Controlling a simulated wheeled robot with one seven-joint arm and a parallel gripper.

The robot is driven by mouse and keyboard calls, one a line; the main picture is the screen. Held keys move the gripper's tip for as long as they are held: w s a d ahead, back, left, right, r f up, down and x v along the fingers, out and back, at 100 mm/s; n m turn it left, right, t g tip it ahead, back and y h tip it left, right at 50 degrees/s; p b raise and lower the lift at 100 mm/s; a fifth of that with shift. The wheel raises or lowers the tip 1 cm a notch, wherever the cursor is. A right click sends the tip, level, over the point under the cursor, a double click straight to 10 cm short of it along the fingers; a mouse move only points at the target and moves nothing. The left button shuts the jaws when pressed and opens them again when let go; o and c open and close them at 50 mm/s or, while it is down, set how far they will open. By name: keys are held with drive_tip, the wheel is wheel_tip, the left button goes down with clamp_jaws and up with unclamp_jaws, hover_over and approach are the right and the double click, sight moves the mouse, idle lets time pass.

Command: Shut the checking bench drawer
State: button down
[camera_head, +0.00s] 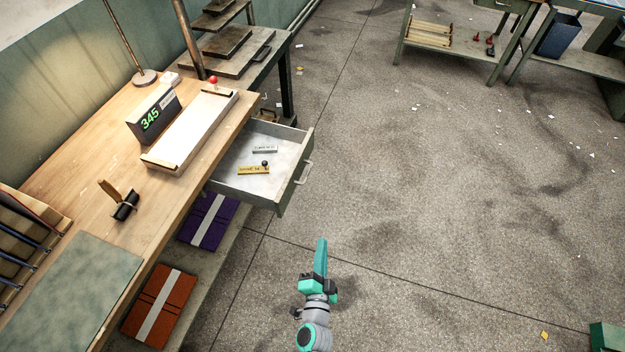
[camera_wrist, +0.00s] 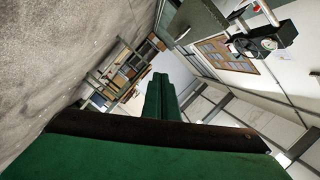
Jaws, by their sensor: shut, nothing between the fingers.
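The checking bench (camera_head: 185,200) is a wooden-topped bench at the left in the head view. Its drawer (camera_head: 240,195) is pulled well out from the bench's right side. The drawer has a grey-green front panel with a pale handle (camera_head: 304,172). My gripper (camera_head: 321,243) is shut and empty, over the floor in front of and apart from the drawer. In the wrist view my shut green fingers (camera_wrist: 160,98) show; the drawer is not recognisable there.
Purple (camera_head: 208,220) and orange-brown (camera_head: 160,302) packs lie on the shelf below. A green table (camera_head: 470,60) stands at the back right. The floor right of the drawer is clear apart from scraps.

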drive_tip(key=w+a+m, duration=0.3)
drive_tip(key=w+m, duration=0.1)
drive_tip(key=w, duration=2.2)
drive_tip(key=shift+f+m+t, duration=0.3)
drive_tip(key=shift+f, duration=0.15)
drive_tip(key=shift+s+a, duration=0.1)
